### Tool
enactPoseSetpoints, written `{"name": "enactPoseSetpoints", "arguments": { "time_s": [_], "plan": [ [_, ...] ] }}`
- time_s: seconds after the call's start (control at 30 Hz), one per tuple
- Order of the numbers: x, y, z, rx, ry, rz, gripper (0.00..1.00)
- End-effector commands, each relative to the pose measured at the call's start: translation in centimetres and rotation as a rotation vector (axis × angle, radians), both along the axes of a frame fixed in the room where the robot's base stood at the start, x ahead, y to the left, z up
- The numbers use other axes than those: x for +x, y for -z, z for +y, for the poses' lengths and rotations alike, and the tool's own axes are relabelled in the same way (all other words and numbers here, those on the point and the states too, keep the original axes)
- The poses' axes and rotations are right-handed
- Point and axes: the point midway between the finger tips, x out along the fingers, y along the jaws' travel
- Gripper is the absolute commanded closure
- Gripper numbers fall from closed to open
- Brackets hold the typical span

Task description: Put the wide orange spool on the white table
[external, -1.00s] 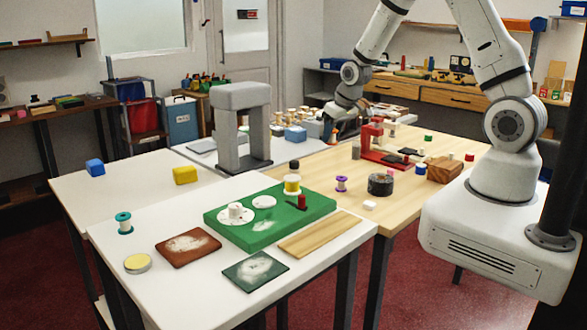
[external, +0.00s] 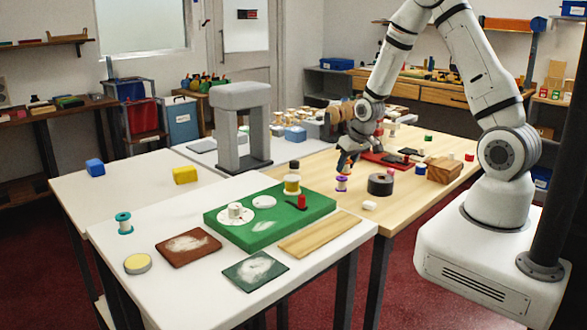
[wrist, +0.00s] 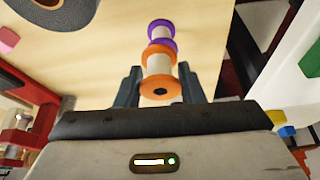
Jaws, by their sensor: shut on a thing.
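My gripper (wrist: 160,75) is shut on an orange spool (wrist: 159,87) with a pale wound middle, seen end-on between the fingers in the wrist view. In the external view my gripper (external: 346,164) is low over the near part of the wooden table. The held spool is small there and mostly hidden by the fingers. A purple spool (wrist: 160,28) stands on the wooden table just beyond the held spool; it also shows below the fingers in the external view (external: 341,184). I cannot tell whether the two spools touch. The white table (external: 185,282) is at the front left.
On the white table are a green board (external: 262,228) with small items, a teal spool (external: 124,224), brown and dark green patches, and a yellow-topped tin (external: 137,263). A grey arch (external: 242,130) stands behind. A dark roll (external: 381,184) is right of my gripper. The white table's front left is clear.

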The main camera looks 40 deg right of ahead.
Motion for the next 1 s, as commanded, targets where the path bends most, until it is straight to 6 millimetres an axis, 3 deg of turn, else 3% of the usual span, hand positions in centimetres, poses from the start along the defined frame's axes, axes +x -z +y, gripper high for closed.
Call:
{"name": "enactPoseSetpoints", "arguments": {
  "time_s": [0.03,0.2,0.3,0.43,0.63,0.9,1.0],
  "plan": [
    [0.8,0.5,-2.7,-0.001,0.055,-0.008,0.90],
    [1.9,-0.7,-11.1,-0.001,0.222,-0.007,0.90],
    [1.6,-1.8,-15.3,-0.002,0.306,-0.006,0.90],
    [0.9,-2.9,-19.2,-0.003,0.383,-0.004,0.90],
    [0.3,-3.1,-21.5,-0.002,0.432,0.003,0.90],
    [0.2,1.5,-21.6,-0.002,0.432,0.005,0.90],
    [0.3,2.2,-21.6,-0.003,0.432,0.002,0.90]
  ]
}}
